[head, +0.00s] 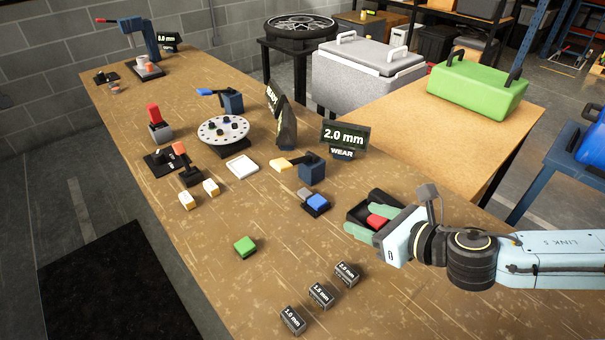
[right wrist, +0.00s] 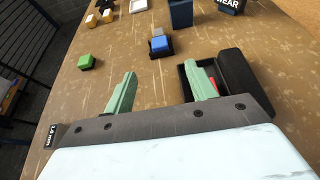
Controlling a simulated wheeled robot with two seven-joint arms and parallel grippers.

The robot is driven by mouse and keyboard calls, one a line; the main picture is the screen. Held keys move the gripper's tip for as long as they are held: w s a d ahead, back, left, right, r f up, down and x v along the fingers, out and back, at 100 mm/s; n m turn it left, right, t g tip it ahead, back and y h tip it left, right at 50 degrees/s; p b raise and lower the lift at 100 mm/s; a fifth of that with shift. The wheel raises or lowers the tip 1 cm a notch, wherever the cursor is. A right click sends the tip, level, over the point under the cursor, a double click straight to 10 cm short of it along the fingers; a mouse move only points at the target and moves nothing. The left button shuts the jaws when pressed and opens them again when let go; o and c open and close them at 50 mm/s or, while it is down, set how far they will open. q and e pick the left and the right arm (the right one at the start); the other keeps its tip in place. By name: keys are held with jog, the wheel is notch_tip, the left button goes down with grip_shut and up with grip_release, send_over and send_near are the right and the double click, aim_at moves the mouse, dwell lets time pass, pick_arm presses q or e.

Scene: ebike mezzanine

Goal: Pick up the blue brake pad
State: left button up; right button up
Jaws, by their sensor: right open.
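The blue brake pad (head: 317,202) lies on a small black holder (head: 316,212) with a grey block (head: 304,194) beside it, near the middle of the bench. It also shows in the right wrist view (right wrist: 160,43), ahead of the fingers. My right gripper (head: 359,211) is open, with green fingers apart and nothing between them. It is to the right of the blue pad and apart from it. In the right wrist view the gap between the fingertips (right wrist: 163,72) lines up roughly with the blue pad. My left gripper is not in view.
A black open box (head: 358,214) with a red block (head: 376,222) is partly hidden by my right gripper. A green block (head: 245,246) and black millimetre blocks (head: 320,294) lie nearer. A "2.0 mm" wear display (head: 344,137) and a dark blue stand (head: 312,170) are behind the pad.

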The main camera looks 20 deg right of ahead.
aim_at(320, 202)
jog(key=shift+w+f, duration=0.1)
jog(key=shift+w, duration=0.55)
jog(key=shift+w+a+f, duration=0.25)
jog(key=shift+w+a, duration=0.2)
jog(key=shift+w, duration=0.15)
jog(key=x, duration=1.1)
jog(key=shift+s+f+b, duration=0.1)
jog(key=shift+f+b, duration=0.05)
jog(key=shift+b, duration=0.2)
jog(key=c, duration=1)
